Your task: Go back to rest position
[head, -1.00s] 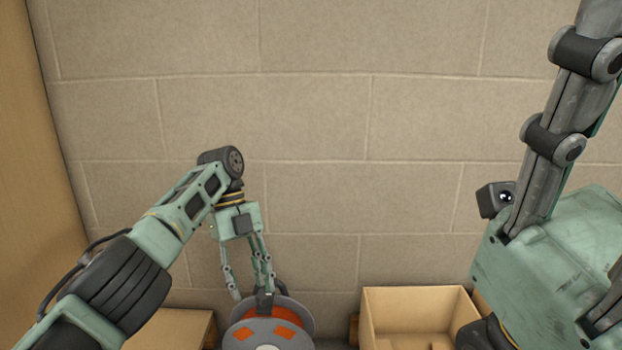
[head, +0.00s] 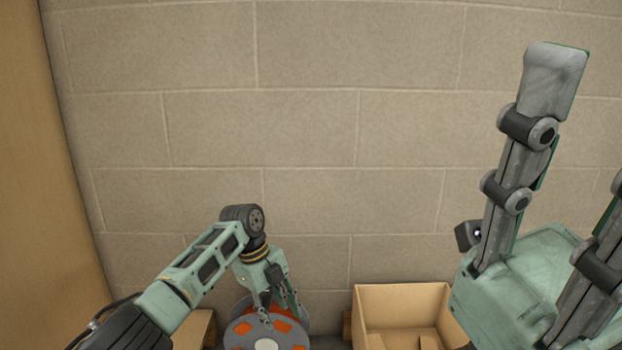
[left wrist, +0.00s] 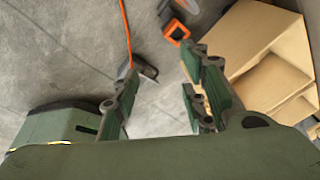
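My left gripper (head: 282,316) is in the lower middle of the head view, its fingers pointing down and overlapping the grey and orange reel in the picture. I cannot tell whether they touch it. My right gripper (head: 570,160) is large and close at the right of the head view. Its fingers point up and stand wide apart, with nothing seen between them. The far finger's tip is cut off by the picture edge.
A reel with grey discs and orange parts (head: 244,327) stands below my left gripper. An open cardboard box (head: 372,296) is to its right. A block wall (head: 310,130) is behind, and a wooden panel (head: 55,180) is at left.

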